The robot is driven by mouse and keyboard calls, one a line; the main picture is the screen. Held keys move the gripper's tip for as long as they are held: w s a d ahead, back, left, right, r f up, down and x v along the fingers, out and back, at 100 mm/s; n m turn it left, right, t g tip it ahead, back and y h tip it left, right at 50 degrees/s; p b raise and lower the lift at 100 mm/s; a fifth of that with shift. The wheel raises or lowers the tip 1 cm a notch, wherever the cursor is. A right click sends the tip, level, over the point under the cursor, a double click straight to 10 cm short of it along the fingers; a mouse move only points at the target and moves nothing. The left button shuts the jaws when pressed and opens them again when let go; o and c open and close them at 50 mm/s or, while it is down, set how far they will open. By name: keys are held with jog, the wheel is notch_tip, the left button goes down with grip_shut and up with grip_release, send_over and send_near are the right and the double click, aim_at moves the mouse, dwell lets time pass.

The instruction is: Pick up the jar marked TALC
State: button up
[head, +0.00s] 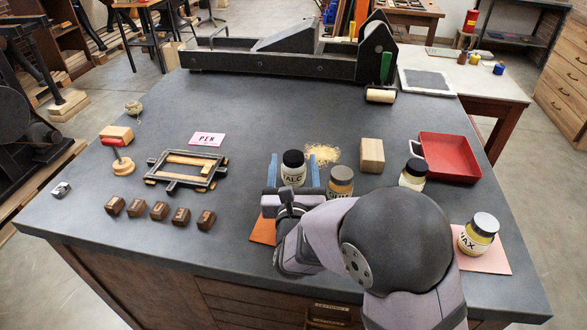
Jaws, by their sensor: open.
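The jar marked TALC (293,173), with a black lid and white label, stands upright on the grey bench. My gripper (294,165) is open, with one blue finger on each side of the jar. Gaps show between the jar and both fingers, so it is not gripped. The gripper body hides the jar's lower front.
Another black-lidded jar (413,175) and a wooden block (372,155) stand to the right, near a red tray (449,157). A jar marked WAX (478,235) is at the right front. A metal frame (186,169) and several stamp blocks (159,211) lie left.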

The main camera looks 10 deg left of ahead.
aim_at(294, 151)
jog(key=shift+w+a+f+p, duration=0.15)
jog(key=shift+w+p, duration=0.25)
jog(key=shift+w, duration=0.8)
jog(key=shift+w+a+r+p, duration=0.1)
jog(key=shift+w+a+p, duration=0.3)
jog(key=shift+w, duration=0.75)
jog(key=shift+w+a+f+p, duration=0.1)
jog(key=shift+w+p, duration=0.35)
jog(key=shift+w, duration=0.75)
jog(key=c, duration=1.2)
jog(key=shift+c, duration=0.5)
notch_tip(294, 151, up, 10)
jog(key=b, duration=0.1)
